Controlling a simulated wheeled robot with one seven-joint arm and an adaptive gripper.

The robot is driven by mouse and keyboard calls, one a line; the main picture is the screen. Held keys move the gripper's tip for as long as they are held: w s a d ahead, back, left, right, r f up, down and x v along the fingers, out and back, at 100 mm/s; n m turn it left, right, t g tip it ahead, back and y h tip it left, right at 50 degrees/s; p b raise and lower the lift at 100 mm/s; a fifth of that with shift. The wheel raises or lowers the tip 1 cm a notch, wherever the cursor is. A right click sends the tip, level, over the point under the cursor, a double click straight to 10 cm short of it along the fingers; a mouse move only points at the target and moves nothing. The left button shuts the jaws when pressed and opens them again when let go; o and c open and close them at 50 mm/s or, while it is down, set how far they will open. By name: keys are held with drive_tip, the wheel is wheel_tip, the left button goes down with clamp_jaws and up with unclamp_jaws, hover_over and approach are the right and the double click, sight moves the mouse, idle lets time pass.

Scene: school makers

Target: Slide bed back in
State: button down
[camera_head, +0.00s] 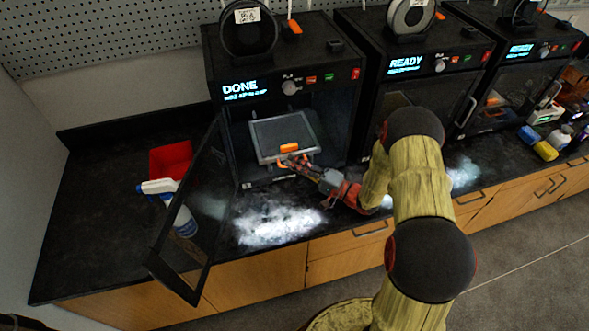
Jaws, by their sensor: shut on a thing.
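The print bed (272,130) is a grey plate with a light rim inside the left 3D printer (235,68), whose screen reads DONE. An orange printed piece (289,148) lies near the bed's front edge. The bed's front reaches close to the printer's opening; how far it sticks out is hard to tell. The printer's dark glass door (186,225) stands wide open to the left. My gripper (297,162) is at the bed's front edge, just below the orange piece. It is shut on what looks like the bed's orange front tab; the fingertips are small and partly hide it.
A red bin (171,160) and a white spray bottle (180,215), partly behind the open door, stand on the black counter (95,215). Two more printers, the middle one (425,80) reading READY, stand to the right. Bottles and a yellow item (545,150) lie at far right.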

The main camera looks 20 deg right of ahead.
drive_tip(key=w, duration=0.3)
drive_tip(key=shift+f+b, duration=0.2)
drive_tip(key=shift+b, duration=0.15)
drive_tip(key=shift+d+r, duration=0.1)
drive_tip(key=shift+r, duration=0.15)
drive_tip(key=c, duration=2)
unclamp_jaws()
drive_tip(key=shift+r, duration=0.1)
drive_tip(key=shift+w, duration=0.15)
drive_tip(key=v, duration=1.2)
